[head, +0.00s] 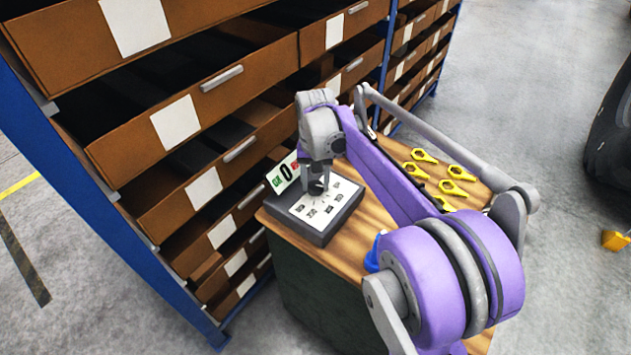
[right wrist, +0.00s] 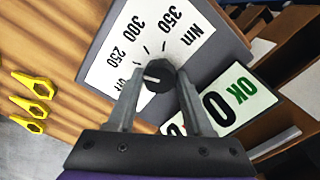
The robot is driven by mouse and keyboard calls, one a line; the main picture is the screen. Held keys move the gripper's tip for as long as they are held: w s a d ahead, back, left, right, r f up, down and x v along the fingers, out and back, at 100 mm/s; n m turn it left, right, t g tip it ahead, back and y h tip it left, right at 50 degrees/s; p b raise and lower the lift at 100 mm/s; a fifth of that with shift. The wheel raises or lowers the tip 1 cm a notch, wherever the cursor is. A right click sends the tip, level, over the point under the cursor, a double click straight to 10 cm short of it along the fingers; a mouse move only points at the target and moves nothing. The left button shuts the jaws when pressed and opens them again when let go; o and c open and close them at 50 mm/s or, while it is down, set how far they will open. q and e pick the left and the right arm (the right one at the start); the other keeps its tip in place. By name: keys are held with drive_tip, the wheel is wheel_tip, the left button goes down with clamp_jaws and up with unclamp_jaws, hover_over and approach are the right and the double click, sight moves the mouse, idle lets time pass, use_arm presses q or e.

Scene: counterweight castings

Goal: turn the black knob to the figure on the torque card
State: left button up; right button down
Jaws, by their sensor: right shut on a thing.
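The black knob (right wrist: 159,80) sits on a white dial plate (right wrist: 110,72) printed OFF, 250, 300, 350 and Nm. Its white mark points left, roughly at OFF. My right gripper (right wrist: 161,74) is shut on the knob, one finger on each side. In the head view my right gripper (head: 317,186) comes down on the grey dial box (head: 318,234), hiding most of the knob. My left gripper is out of view.
The box stands at the corner of a wooden-topped bench (head: 362,232). Several yellow ring-ended tools (head: 456,173) lie to its right, and a blue item (head: 373,256) is near the front edge. A shelf rack with brown drawers (head: 190,120) stands close behind.

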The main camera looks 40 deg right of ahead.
sight(316, 185)
idle(0.3)
drive_tip(key=shift+c, duration=1.5)
unclamp_jaws()
wheel_tip(316, 185, up, 11)
drive_tip(key=shift+p, duration=0.4)
drive_tip(key=shift+f, duration=0.1)
drive_tip(key=s+a+f+n+t, duration=0.5)
drive_tip(key=s+a+f+n, duration=0.3)
drive_tip(key=s+a+f, duration=0.7)
drive_tip(key=shift+s+a+f, duration=0.25)
drive_tip(key=shift+s+a, duration=0.75)
drive_tip(key=shift+a, duration=0.05)
